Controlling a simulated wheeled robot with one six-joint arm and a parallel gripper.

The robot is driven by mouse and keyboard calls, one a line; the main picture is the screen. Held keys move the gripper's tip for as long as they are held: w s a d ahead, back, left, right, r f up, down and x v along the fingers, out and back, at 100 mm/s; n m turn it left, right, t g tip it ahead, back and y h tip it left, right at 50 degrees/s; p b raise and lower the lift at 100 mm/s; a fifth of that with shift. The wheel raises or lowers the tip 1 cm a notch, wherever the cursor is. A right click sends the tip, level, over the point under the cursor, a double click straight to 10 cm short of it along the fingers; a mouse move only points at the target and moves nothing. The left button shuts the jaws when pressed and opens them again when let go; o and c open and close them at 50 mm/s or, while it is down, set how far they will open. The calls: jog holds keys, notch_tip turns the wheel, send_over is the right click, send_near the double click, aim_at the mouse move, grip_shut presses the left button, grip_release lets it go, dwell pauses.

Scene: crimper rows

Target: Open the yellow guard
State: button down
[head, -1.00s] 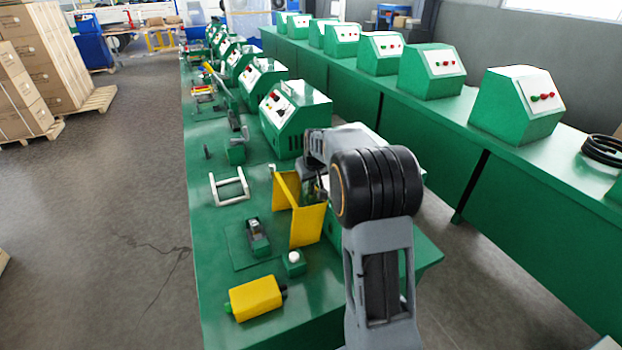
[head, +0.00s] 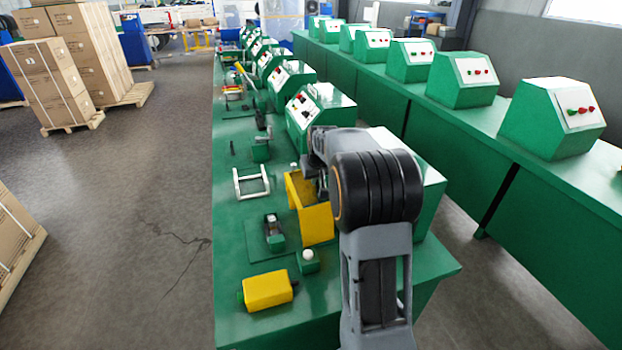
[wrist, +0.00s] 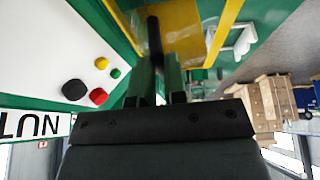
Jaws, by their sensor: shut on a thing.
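The yellow guard (head: 317,223) is an angled yellow panel on the green bench, at the front of the nearest green machine (head: 428,195). Its upper part slopes toward my arm. My gripper (wrist: 156,72) reaches to the guard from the machine side. In the head view my arm hides its fingertips. In the wrist view the fingers are shut around a dark bar in front of the guard's yellow panel (wrist: 185,22); the exact contact is hard to make out. The machine's white panel with black, red, yellow and green buttons lies at left in the wrist view.
A white frame handle (head: 252,182), a small green block with a white knob (head: 308,259) and a yellow box (head: 267,289) are on the bench near the guard. More green machines stand in rows behind.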

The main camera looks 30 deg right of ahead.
jog(key=shift+f, duration=0.15)
jog(key=c, duration=1.2)
grip_release()
jog(key=shift+o, duration=0.2)
jog(key=b+v, duration=0.1)
jog(key=v, duration=1.3)
